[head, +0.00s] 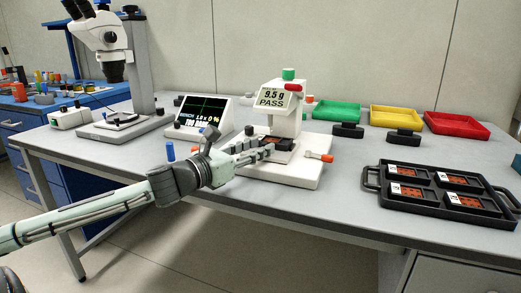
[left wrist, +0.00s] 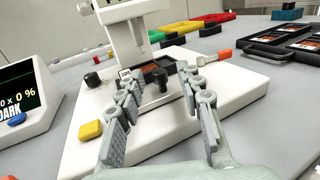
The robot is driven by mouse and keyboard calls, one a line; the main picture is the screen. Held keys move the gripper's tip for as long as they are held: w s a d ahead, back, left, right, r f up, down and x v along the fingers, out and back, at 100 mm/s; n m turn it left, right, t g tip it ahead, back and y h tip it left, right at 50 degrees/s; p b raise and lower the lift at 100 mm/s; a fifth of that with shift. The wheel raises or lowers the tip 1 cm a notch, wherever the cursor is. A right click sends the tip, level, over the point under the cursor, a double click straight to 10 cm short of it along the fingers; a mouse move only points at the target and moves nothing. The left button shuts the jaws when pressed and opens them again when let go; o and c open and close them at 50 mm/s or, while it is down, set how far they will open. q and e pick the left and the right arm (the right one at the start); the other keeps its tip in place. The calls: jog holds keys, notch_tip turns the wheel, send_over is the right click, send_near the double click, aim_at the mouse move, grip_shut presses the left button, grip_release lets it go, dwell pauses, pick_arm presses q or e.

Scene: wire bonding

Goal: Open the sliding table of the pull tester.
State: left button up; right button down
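The white pull tester (head: 288,120) stands on the table, its screen reading 9.5 g PASS. Its dark sliding table (left wrist: 155,68) sits on the white base below the head and carries an orange-brown part; in the head view it is partly covered by my gripper. A black knob (left wrist: 160,82) stands up at its near side. My left gripper (head: 267,148) reaches in over the base from the left. In the left wrist view its fingers (left wrist: 156,76) are apart, one on each side of the knob; I cannot tell whether they touch it. My right gripper is not in view.
An orange-tipped lever (head: 319,157) sticks out at the right of the base. A monitor (head: 203,113) and microscope (head: 112,45) stand left. Green (head: 337,110), yellow (head: 397,119) and red (head: 456,125) bins are behind; a black tray (head: 400,221) lies right. The front-middle tabletop is clear.

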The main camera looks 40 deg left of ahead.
pick_arm(q)
jog(key=shift+w+d, duration=0.1)
jog(key=shift+w, duration=0.6)
grip_shut()
